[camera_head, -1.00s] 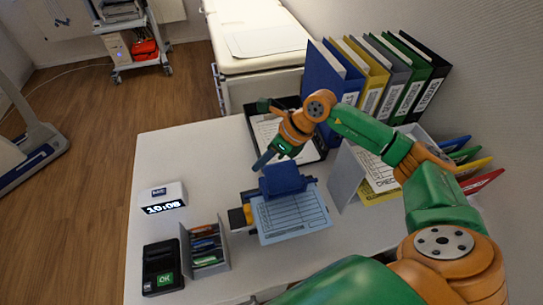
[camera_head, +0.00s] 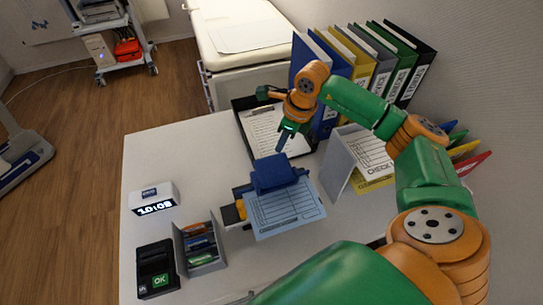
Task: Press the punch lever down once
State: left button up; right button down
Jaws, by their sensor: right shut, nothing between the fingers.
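The blue hole punch (camera_head: 272,174) stands on the white table, with a light blue printed sheet (camera_head: 285,212) lying at its near side. Its lever looks raised, though its hinge is hard to make out. My right gripper (camera_head: 281,147) is shut and empty, with its fingers pointing down just above and behind the punch's blue top. I cannot tell from this angle whether the fingertips touch it. My left gripper does not show.
A black tray with a clipboard (camera_head: 264,130) lies behind the punch. Binders (camera_head: 385,66) stand at the back right, and a grey sheet holder (camera_head: 341,165) is right of the punch. A clock (camera_head: 156,199), a card terminal (camera_head: 158,268) and a pen box (camera_head: 200,246) are at left. The table's left rear is clear.

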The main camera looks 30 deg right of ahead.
aim_at(276, 163)
jog(key=b+x, duration=0.3)
jog(key=x, duration=0.2)
jog(key=shift+f, duration=0.15)
jog(key=shift+w+f+b, duration=0.1)
jog(key=shift+f+b, duration=0.1)
jog(key=shift+b, duration=0.1)
jog(key=shift+s+b+x, duration=0.25)
jog(key=shift+b+x, duration=0.9)
jog(key=shift+s+r, duration=0.15)
jog(key=shift+r, duration=0.05)
jog(key=shift+s+d+r+p, duration=0.15)
jog(key=shift+s+d+p, duration=0.1)
jog(key=shift+p, duration=0.2)
jog(key=shift+s+d+r, duration=0.15)
jog(key=shift+s+d, duration=0.15)
jog(key=shift+s, duration=0.2)
jog(key=shift+s+d+r, duration=0.15)
jog(key=shift+s+d, duration=0.1)
jog(key=shift+s, duration=0.2)
jog(key=shift+d, duration=0.15)
jog(key=shift+r, duration=0.1)
